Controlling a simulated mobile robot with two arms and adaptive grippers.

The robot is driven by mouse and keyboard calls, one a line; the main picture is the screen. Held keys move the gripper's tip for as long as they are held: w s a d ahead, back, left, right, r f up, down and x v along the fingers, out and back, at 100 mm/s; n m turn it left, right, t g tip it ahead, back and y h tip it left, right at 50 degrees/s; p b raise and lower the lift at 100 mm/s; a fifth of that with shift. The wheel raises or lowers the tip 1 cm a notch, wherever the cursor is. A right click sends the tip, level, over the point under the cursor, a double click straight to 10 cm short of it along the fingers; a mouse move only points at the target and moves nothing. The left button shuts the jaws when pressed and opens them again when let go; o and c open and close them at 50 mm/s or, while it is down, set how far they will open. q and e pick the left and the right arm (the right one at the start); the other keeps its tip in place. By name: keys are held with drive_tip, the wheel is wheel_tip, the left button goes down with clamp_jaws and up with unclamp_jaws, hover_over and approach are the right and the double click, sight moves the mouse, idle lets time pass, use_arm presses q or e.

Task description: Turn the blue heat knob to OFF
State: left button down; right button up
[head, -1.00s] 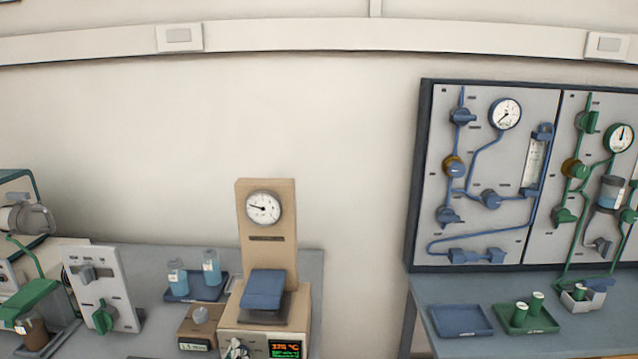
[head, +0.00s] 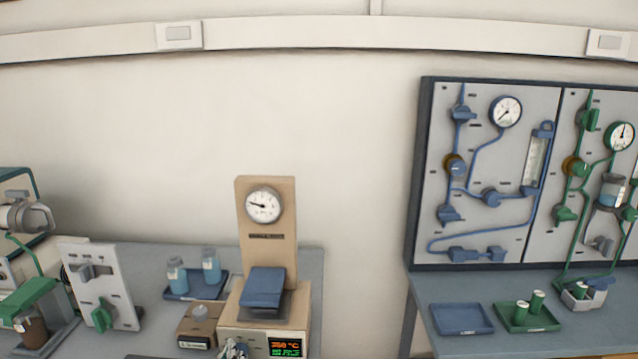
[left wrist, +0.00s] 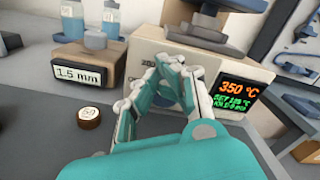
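The tan unit with a round dial (head: 264,222) stands on the left bench, with a small display (head: 285,347) low on its front right. In the left wrist view the display (left wrist: 237,97) reads 350 °C in orange, with a green set line that looks like 105 °C. My left gripper (head: 236,349) is at the unit's front, left of the display. In the left wrist view its fingers (left wrist: 168,68) close in around a blue patch, apparently the heat knob (left wrist: 164,92). The fingers hide most of the knob and its markings. My right gripper is not in view.
A small box reading 1.5 mm (left wrist: 85,72) is left of the unit, with a round brown-sided piece (left wrist: 89,116) in front. Blue-capped bottles stand in a tray (head: 190,292) behind. A panel with pipes and gauges (head: 490,225) is at right.

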use_arm(q)
drive_tip(key=shift+a+f, duration=0.3)
drive_tip(key=shift+f, duration=0.1)
drive_tip(key=shift+a+r, duration=0.1)
drive_tip(key=shift+r, duration=0.1)
drive_tip(key=shift+a+r, duration=0.15)
drive_tip(key=shift+r, duration=0.1)
drive_tip(key=shift+s+a, duration=0.15)
drive_tip(key=shift+s, duration=2.8)
